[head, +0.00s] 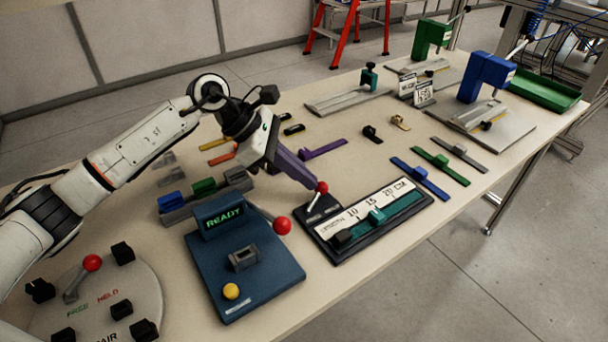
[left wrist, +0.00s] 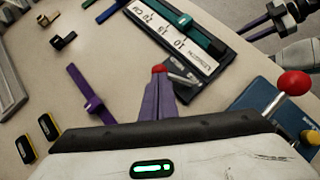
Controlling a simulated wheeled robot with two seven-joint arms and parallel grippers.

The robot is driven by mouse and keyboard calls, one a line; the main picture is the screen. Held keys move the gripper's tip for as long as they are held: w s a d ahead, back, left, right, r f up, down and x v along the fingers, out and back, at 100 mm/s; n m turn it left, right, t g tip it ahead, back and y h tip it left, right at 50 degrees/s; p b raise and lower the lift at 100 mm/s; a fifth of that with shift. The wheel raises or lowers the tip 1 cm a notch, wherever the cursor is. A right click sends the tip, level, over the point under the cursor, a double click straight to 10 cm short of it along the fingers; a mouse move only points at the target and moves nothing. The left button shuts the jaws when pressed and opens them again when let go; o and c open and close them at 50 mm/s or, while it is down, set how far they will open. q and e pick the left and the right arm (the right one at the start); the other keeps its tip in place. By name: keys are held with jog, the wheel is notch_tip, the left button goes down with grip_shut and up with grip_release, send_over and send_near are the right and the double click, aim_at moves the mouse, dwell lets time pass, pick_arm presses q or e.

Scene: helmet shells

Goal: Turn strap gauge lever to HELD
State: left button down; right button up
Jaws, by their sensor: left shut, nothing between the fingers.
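The strap gauge (head: 370,218) is a black-framed board with a white centimetre scale and a teal slider. Its lever, with a red ball knob (head: 322,187), stands at the gauge's left end. My left gripper (head: 314,186) is shut and empty, its purple fingertips right beside this knob. In the left wrist view the fingertips (left wrist: 158,82) overlap the lower edge of the red knob (left wrist: 159,69); I cannot tell whether they touch. Lettering by this lever is too small to read. My right gripper (left wrist: 262,22) shows in part at the top right of the left wrist view.
A blue READY station (head: 245,265) with its own red-knobbed lever (head: 282,226) stands just left of the gauge. A round plate (head: 130,290) marked FREE and HELD carries another red-knobbed lever. Coloured straps (head: 420,178) lie behind the gauge. The table's front edge is close by.

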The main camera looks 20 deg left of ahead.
pick_arm(q)
jog(key=a+f+v, duration=0.1)
jog(key=v, duration=1.2)
jog(key=shift+s+a+r, duration=0.2)
jog(key=shift+s+r, duration=0.05)
jog(key=shift+r, duration=0.05)
